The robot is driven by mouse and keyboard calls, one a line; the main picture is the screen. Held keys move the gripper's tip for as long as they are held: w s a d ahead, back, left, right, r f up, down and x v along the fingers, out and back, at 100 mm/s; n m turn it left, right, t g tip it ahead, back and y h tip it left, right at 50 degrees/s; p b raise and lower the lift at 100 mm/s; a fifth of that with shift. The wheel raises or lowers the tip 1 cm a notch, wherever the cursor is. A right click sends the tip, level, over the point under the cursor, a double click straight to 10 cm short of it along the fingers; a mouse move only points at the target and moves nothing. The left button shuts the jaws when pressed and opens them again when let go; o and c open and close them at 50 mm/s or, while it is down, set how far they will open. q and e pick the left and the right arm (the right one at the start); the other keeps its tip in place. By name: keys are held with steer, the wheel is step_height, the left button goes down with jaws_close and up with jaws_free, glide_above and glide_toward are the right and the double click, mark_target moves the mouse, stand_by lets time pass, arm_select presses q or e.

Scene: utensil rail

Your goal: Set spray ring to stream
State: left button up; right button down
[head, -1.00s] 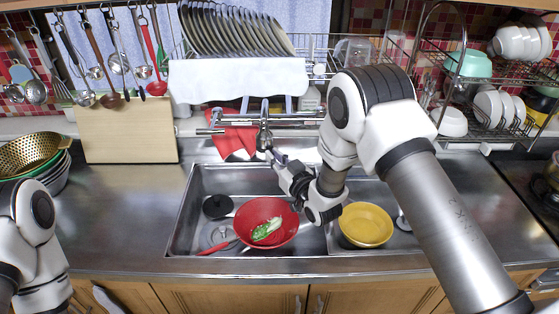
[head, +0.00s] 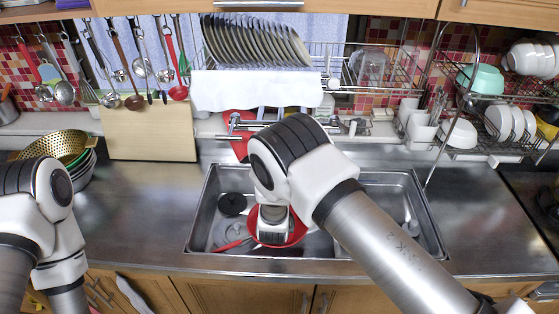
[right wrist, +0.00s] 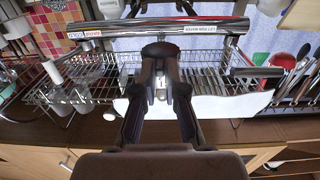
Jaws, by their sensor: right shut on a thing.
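The chrome faucet bar (head: 236,124) shows behind the sink in the head view; my right arm covers its spout. In the right wrist view the chrome bar (right wrist: 120,34) runs across the top. My right gripper (right wrist: 161,82) points at it, its two dark fingers closed on a small part under a rounded dark end. That part is likely the spray head with its ring; it is mostly covered, and its setting cannot be read. In the head view my right gripper is hidden behind my arm. My left arm is at the left edge, its gripper out of view.
The steel sink (head: 205,212) holds a red bowl (head: 299,232) and a black round piece (head: 232,204), partly behind my right arm. Metal bowls (head: 75,146) stand at the left. A plate rack (head: 345,80) is above the faucet.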

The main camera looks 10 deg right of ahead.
steer(key=shift+r, duration=0.2)
steer(key=c, duration=1.2)
jaws_free()
steer(key=shift+w, duration=0.1)
steer(key=shift+c, duration=0.2)
steer(key=shift+f, duration=0.15)
